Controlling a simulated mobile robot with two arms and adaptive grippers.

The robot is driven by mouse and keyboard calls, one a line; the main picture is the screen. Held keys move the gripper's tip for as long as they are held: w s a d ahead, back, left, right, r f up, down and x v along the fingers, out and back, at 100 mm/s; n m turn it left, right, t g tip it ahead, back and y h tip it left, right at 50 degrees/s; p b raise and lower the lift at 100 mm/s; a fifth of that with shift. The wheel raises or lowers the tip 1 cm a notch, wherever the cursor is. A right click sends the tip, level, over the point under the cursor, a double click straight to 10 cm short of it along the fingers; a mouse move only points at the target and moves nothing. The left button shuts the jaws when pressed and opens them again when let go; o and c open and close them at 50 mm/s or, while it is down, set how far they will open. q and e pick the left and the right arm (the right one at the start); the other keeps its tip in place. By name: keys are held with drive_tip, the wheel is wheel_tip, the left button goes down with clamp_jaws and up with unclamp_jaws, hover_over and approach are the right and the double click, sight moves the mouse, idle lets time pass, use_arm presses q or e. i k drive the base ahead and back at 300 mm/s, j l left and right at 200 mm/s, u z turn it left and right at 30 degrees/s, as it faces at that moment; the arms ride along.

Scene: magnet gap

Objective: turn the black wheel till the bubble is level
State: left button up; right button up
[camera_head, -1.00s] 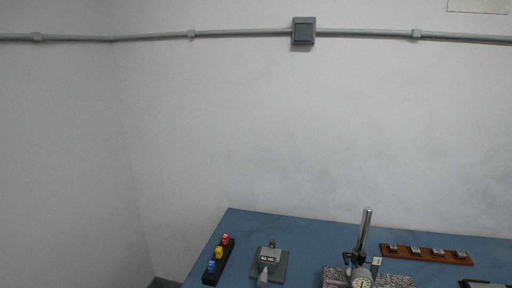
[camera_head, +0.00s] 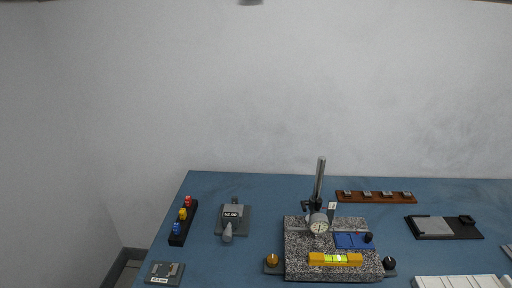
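The black wheel (camera_head: 389,263) sits at the right front corner of a speckled granite plate (camera_head: 300,245) on the blue table. A yellow spirit level (camera_head: 317,259) lies along the front of the plate. Its green vial (camera_head: 336,258) shows, but the bubble is too small to read. A brown-orange wheel (camera_head: 272,260) sits at the left front corner of the plate. A dial gauge (camera_head: 319,223) on a steel post and a blue block (camera_head: 352,241) stand on the plate. Neither of my grippers is in view.
On the blue table (camera_head: 270,190), a black rack (camera_head: 176,240) of coloured pieces and a grey device (camera_head: 232,213) stand left. A wooden strip (camera_head: 375,197) lies behind the plate, a black tray (camera_head: 443,227) right, a white ribbed block (camera_head: 460,282) front right.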

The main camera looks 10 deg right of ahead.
sight(389, 263)
drive_tip(key=z, duration=1.45)
